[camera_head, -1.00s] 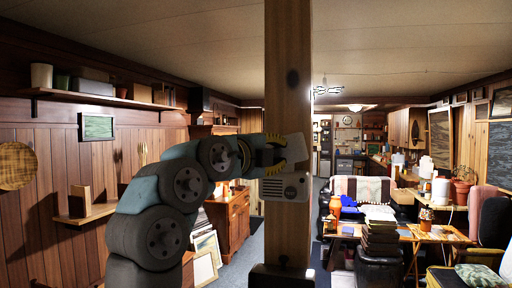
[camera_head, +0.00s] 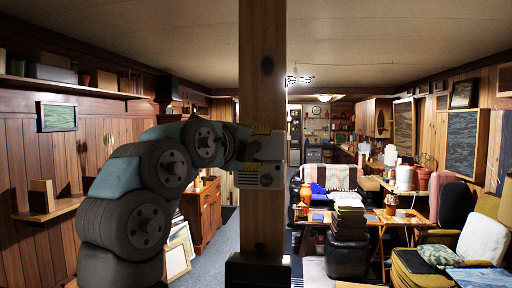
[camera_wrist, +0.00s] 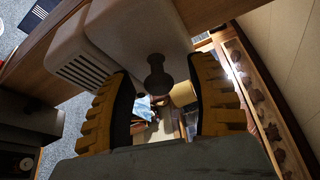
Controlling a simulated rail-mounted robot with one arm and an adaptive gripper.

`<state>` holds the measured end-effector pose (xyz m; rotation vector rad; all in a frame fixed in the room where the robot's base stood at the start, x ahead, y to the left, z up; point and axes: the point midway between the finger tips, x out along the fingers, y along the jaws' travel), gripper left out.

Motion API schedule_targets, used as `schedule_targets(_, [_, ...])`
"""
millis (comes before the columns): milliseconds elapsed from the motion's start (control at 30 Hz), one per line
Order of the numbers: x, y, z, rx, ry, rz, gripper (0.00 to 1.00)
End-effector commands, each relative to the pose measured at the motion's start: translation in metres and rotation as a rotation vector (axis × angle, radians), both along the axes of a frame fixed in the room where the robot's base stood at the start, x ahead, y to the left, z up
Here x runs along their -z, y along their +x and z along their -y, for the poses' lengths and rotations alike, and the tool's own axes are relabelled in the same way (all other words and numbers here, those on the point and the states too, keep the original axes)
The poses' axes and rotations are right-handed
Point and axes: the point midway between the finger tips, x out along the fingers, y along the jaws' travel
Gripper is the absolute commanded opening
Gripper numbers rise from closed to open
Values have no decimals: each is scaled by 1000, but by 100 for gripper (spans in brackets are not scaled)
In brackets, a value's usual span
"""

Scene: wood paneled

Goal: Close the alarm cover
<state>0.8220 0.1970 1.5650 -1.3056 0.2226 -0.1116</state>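The alarm (camera_head: 258,180) is a white box with slots in its face, fixed to a wooden post in the head view. Its slotted body also shows at left in the wrist view (camera_wrist: 88,62). A pale rounded part, seemingly the cover (camera_wrist: 128,28), stands beside it and looks swung away from the slotted body. A dark knob (camera_wrist: 157,82) sticks out from it. My gripper (camera_wrist: 160,68) is open, with one yellow-ridged finger on each side of the knob; I cannot tell if they touch the pale part. In the head view my gripper (camera_head: 258,143) is at the alarm's upper part.
The wooden post (camera_head: 263,60) runs from top to bottom in front of me. A wall shelf (camera_head: 75,88) is at left. A wooden cabinet (camera_head: 205,215) stands behind my arm. A cluttered table (camera_head: 375,232) and chairs are at right.

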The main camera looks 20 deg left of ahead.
Motion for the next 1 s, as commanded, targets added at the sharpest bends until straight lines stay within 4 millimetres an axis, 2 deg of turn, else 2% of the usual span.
schedule_targets(233, [0,-2,-1,-1,-1,0,58])
schedule_targets(367, [-1,-11,-3,-1,-1,0,58])
schedule_targets(567, [-4,-40,-11,-3,0,2,58])
schedule_targets(800, [-9,-83,-20,-4,0,2,58])
schedule_targets(1000, [-11,-108,-24,-2,1,2,58])
